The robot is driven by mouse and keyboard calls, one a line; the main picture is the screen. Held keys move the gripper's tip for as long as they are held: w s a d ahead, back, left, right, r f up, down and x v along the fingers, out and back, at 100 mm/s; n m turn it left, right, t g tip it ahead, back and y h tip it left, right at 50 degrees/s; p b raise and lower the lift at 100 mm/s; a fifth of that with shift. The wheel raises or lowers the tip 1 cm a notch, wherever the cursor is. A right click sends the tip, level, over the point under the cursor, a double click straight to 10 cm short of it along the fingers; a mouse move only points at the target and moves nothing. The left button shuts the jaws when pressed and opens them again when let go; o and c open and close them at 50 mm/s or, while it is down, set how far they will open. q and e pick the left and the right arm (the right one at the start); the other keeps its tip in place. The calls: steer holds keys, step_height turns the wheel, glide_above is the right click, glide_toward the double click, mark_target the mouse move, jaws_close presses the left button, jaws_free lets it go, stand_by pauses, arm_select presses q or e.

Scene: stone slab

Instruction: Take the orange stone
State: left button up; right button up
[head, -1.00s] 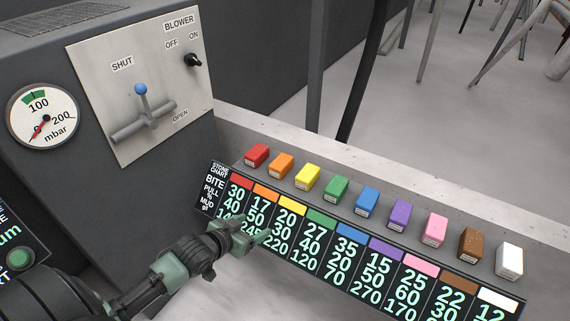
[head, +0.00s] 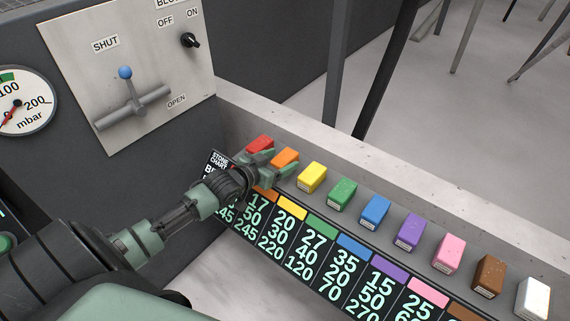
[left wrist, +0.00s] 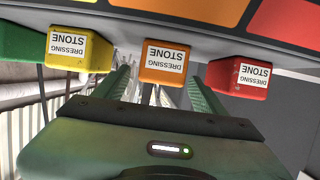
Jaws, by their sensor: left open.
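The orange stone (head: 285,157) is a small block in the row on the ledge, between the red stone (head: 260,144) and the yellow stone (head: 312,176). In the left wrist view the orange stone (left wrist: 165,62) shows its "DRESSING STONE" label upside down, ahead of and between my fingers. My left gripper (head: 277,166) is open at the orange stone, one finger toward the red side and one toward the yellow side. In the left wrist view the open left gripper (left wrist: 163,88) holds nothing. Whether a finger touches the stone I cannot tell. My right gripper is not in view.
The row continues with green (head: 342,193), blue (head: 375,210), purple (head: 409,232), pink (head: 448,253), brown (head: 488,276) and white (head: 532,298) stones. A stone chart (head: 325,240) slopes in front. A blower panel (head: 130,75) with lever and knob stands at the left.

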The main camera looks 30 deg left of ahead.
arm_select(q)
steer(key=x, duration=0.2)
steer(key=shift+w+f, duration=0.15)
steer(key=shift+w, duration=0.05)
steer(key=c, duration=1.4)
jaws_close()
steer(key=shift+r, duration=0.25)
